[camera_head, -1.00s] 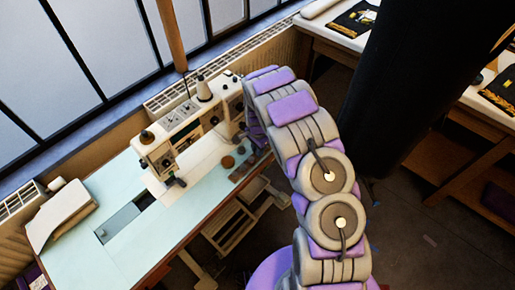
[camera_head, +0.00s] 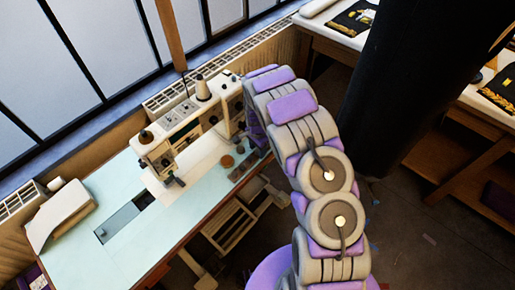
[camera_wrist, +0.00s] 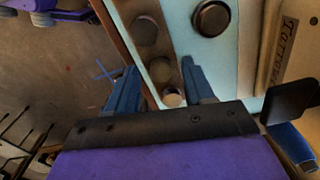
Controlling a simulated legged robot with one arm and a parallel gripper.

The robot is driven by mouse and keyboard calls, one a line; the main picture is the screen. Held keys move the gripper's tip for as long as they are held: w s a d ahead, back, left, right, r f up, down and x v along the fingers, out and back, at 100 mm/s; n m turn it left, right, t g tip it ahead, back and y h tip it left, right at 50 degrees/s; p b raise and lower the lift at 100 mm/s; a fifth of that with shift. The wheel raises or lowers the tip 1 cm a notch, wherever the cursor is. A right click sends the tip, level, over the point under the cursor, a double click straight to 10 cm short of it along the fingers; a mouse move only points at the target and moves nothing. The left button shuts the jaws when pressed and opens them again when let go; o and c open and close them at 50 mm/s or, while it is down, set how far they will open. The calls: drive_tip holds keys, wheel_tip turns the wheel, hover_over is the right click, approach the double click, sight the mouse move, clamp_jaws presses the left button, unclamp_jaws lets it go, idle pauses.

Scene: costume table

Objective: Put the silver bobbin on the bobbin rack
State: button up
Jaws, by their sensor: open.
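The bobbin rack (camera_wrist: 151,50) is a narrow brown strip with round recesses, lying along the edge of the pale blue table in the wrist view. It also shows in the head view (camera_head: 244,168), beside my arm. A small pale, silvery disc (camera_wrist: 172,98), which looks like the silver bobbin, sits at the rack's near end. My gripper (camera_wrist: 160,66) is open, its two blue fingers on either side of the strip. The disc lies between the fingers, close to the palm, partly hidden by it. I cannot tell whether the fingers touch it.
A dark round-rimmed brown disc (camera_wrist: 212,18) lies on the table (camera_head: 105,213) beside the rack. The cream sewing machine (camera_head: 185,125) stands close to the left of my arm in the head view. A dark column (camera_head: 395,95) rises to the right. The table's front left is mostly clear.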

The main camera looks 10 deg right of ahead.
sight(257, 152)
wheel_tip(257, 152, up, 17)
drive_tip(key=p, duration=0.2)
drive_tip(key=shift+r+p, duration=0.15)
drive_tip(key=shift+p, duration=0.25)
idle(0.4)
drive_tip(key=s+d+r+n, duration=0.2)
drive_tip(key=s+r+n, duration=0.3)
drive_tip(key=s+r, duration=1.15)
drive_tip(key=s+a+r+n+g, duration=0.1)
drive_tip(key=s+n, duration=0.2)
drive_tip(key=s, duration=0.9)
drive_tip(key=s+a+r+n, duration=0.1)
drive_tip(key=s+n, duration=0.3)
drive_tip(key=s, duration=0.9)
drive_tip(key=shift+s+r+n+g, duration=0.25)
drive_tip(key=shift+n+g, duration=0.05)
drive_tip(key=shift+g, duration=0.1)
